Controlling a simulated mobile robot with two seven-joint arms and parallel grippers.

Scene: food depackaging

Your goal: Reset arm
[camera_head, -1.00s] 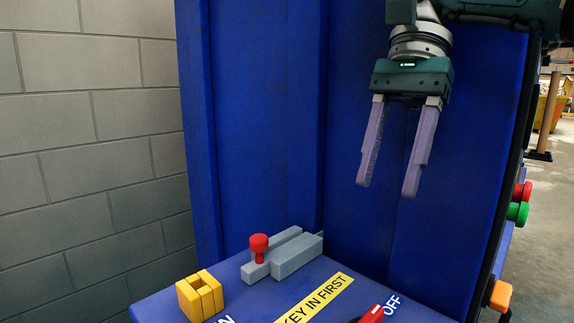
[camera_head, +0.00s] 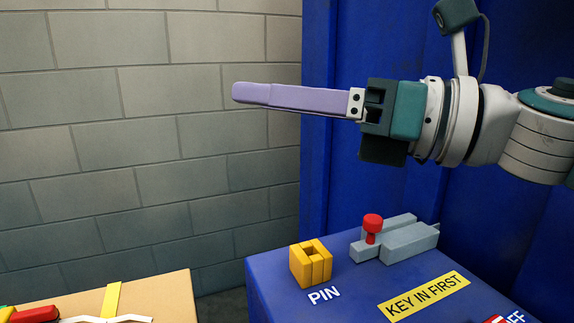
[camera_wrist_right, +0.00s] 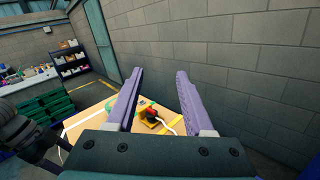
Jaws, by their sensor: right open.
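My right gripper (camera_head: 236,92) reaches in from the right in the head view, above the blue machine top. It points left toward the block wall, and one lilac finger shows side-on. In the right wrist view its two fingers (camera_wrist_right: 160,74) are spread apart with nothing between them. Beyond them lies a table with a red and yellow item. My left gripper is not in view.
The blue machine (camera_head: 262,278) carries a yellow slotted block (camera_head: 311,264) marked PIN, a red-knobbed pin (camera_head: 373,224) by grey bars (camera_head: 408,243), and a KEY IN FIRST label. A cardboard-coloured table (camera_head: 165,291) stands lower left. A grey wall (camera_head: 150,120) stands behind.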

